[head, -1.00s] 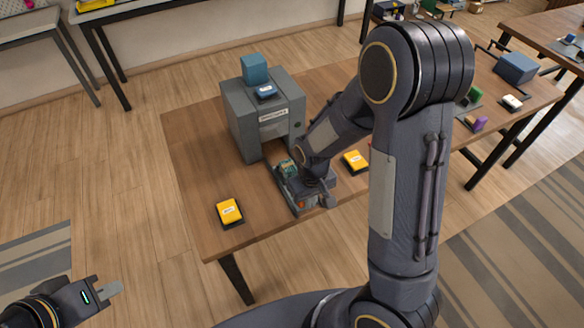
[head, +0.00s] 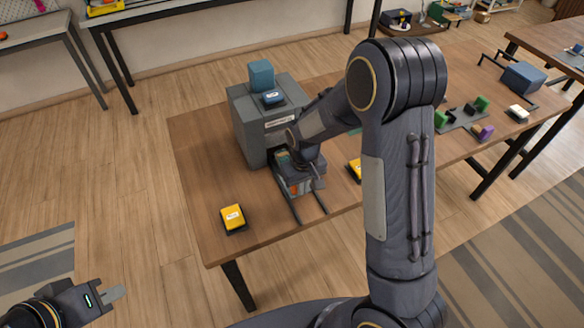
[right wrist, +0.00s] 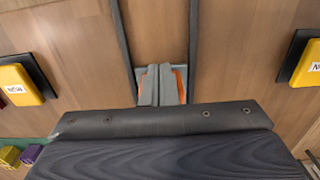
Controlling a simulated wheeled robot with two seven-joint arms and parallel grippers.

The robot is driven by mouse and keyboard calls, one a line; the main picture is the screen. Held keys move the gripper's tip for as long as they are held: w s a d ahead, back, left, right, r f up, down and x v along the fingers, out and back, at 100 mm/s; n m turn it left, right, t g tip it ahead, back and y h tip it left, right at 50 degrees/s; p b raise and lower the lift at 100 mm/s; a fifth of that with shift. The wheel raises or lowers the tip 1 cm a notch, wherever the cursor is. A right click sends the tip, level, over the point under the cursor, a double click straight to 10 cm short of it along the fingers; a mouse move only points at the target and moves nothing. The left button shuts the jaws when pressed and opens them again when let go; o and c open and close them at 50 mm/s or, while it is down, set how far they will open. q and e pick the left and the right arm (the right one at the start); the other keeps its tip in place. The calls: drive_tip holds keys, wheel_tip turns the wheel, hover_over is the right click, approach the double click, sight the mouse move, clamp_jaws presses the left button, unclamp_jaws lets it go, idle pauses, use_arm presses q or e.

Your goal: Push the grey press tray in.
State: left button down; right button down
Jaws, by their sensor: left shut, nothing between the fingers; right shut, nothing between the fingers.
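The grey press (head: 262,130) stands at the back left of the wooden table. Its grey tray (head: 280,179) sits low at the press front, between two dark rails (head: 287,206) that stick out toward me. A teal item (head: 283,157) shows on the tray, close to the press opening. My right arm hides much of the tray. My right gripper (right wrist: 162,72) is shut and empty at the tray's front, where grey and orange parts show; I cannot tell whether it touches. My left gripper (head: 116,292) is shut and empty, off the table at lower left.
A yellow block (head: 233,217) lies left of the rails, and another (head: 355,170) is partly behind my right arm. A blue-topped block (head: 273,98) and a teal cube (head: 261,75) rest on the press.

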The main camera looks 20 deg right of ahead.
drive_tip(key=shift+w+a, duration=0.2)
drive_tip(key=shift+w, duration=3.2)
drive_tip(key=shift+s, duration=0.6)
drive_tip(key=shift+r, duration=0.1)
wheel_tip(320, 180, up, 7)
drive_tip(key=p, duration=0.4)
